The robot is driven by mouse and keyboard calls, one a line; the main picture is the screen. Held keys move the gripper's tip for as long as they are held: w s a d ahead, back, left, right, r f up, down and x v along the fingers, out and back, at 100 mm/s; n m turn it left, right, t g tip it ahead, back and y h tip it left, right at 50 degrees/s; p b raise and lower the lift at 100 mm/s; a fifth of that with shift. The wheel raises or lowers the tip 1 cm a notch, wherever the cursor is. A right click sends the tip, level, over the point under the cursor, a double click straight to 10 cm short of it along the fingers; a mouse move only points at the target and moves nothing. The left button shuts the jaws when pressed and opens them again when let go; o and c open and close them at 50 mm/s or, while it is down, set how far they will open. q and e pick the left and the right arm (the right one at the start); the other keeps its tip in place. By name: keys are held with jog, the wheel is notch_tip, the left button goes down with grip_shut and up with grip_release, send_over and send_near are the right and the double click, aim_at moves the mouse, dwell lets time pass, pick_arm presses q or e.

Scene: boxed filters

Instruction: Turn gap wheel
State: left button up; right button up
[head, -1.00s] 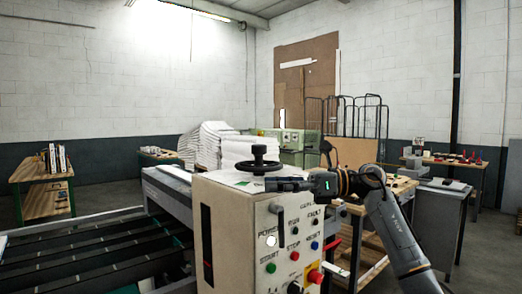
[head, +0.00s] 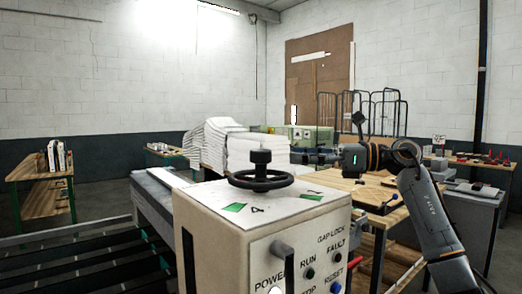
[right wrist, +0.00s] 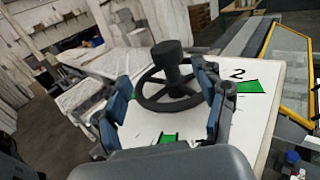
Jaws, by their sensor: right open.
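The gap wheel (head: 262,179) is a black spoked handwheel with an upright knob, lying flat on top of the cream control cabinet (head: 295,228). My right gripper (head: 303,157) is in the head view just right of the knob and appears a little above the wheel's height. In the right wrist view my right gripper (right wrist: 165,118) is open, its blue-grey fingers spread to either side of the wheel's near part. I cannot tell whether they touch it. My left gripper is out of view.
Green numbered marks surround the wheel on the white top plate (right wrist: 190,129). The cabinet's front carries buttons and a dark lever (head: 283,258). Stacked white sheets (head: 222,145) stand behind. A wooden table (head: 362,192) is to the right, and a roller conveyor (head: 90,262) runs at left.

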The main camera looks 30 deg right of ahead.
aim_at(260, 155)
jog(key=x, duration=0.2)
jog(key=p+x, duration=0.1)
jog(key=x, duration=0.1)
jog(key=w+d+x, duration=0.1)
jog(key=x, duration=0.1)
jog(key=shift+a+f+p, duration=0.1)
jog(key=shift+f+p, duration=0.15)
jog(key=shift+p, duration=0.15)
jog(key=p+x, duration=0.1)
jog(key=x, duration=0.2)
jog(key=shift+s+a, duration=0.15)
jog(key=shift+s, duration=0.05)
jog(key=shift+w+a, duration=0.1)
jog(key=shift+a, duration=0.05)
jog(key=shift+w+f, duration=0.1)
jog(key=shift+w, duration=0.1)
jog(key=shift+c, duration=0.6)
jog(key=shift+s, duration=0.1)
grip_shut()
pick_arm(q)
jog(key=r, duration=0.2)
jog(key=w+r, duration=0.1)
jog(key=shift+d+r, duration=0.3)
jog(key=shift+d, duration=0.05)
